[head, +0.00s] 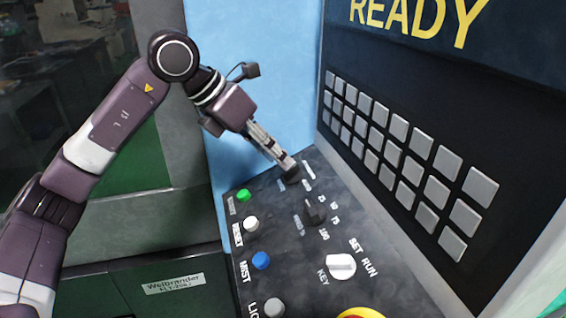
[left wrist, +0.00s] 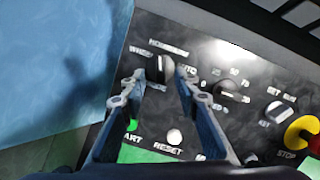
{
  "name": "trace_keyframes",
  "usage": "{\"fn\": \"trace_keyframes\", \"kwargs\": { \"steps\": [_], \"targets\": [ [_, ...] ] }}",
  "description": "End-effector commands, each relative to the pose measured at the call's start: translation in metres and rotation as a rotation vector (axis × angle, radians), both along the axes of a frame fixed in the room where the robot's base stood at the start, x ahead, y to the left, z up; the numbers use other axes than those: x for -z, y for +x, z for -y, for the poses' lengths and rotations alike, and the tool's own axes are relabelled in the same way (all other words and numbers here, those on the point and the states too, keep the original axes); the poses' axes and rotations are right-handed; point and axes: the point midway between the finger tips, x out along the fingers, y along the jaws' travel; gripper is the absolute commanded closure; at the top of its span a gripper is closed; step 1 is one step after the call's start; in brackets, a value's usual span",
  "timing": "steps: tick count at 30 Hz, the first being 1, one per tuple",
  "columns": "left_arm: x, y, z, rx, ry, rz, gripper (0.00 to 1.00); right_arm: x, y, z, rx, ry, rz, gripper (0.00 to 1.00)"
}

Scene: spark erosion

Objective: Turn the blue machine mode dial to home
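The mode dial is a black knob (left wrist: 159,69) on the dark control panel, with small labels around it. In the left wrist view it stands between the fingertips of my left gripper (left wrist: 160,77). The fingers are apart, one on each side of the knob, with what looks like a narrow gap. In the head view my left gripper (head: 289,169) reaches down to the panel's far end and mostly hides the dial. The dial's exact pointing is hard to read. My right gripper is not in view.
The panel also has another black dial (head: 315,211), a white key switch (head: 341,266), a green button (head: 243,195), a white button (head: 251,224) and a blue button (head: 261,260). A grey keypad (head: 409,148) stands upright at the right. Part of a yellow and red stop button (left wrist: 301,133) shows.

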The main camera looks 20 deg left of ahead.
Motion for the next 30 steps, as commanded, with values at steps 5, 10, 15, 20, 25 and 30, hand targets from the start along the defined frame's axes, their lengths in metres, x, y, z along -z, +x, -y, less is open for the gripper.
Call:
{"fn": "trace_keyframes", "kwargs": {
  "steps": [5,10,15,20,25,30],
  "targets": [
    [-0.033,-0.015,-0.019,-0.002,0.000,0.004,0.71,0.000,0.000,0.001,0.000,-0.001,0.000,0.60],
    [-0.054,-0.027,-0.030,-0.002,-0.001,0.002,0.71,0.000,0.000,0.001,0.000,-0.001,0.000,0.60],
    [-0.064,-0.032,-0.036,-0.002,-0.001,0.002,0.71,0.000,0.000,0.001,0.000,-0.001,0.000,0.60],
    [-0.065,-0.033,-0.037,-0.001,0.000,0.000,0.71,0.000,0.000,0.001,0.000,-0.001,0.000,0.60],
    [-0.065,-0.033,-0.037,0.000,0.000,0.000,0.71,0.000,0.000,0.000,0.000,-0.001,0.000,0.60],
    [-0.065,-0.033,-0.037,0.000,0.000,0.000,0.71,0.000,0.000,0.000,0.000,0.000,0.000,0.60]
  ]
}}
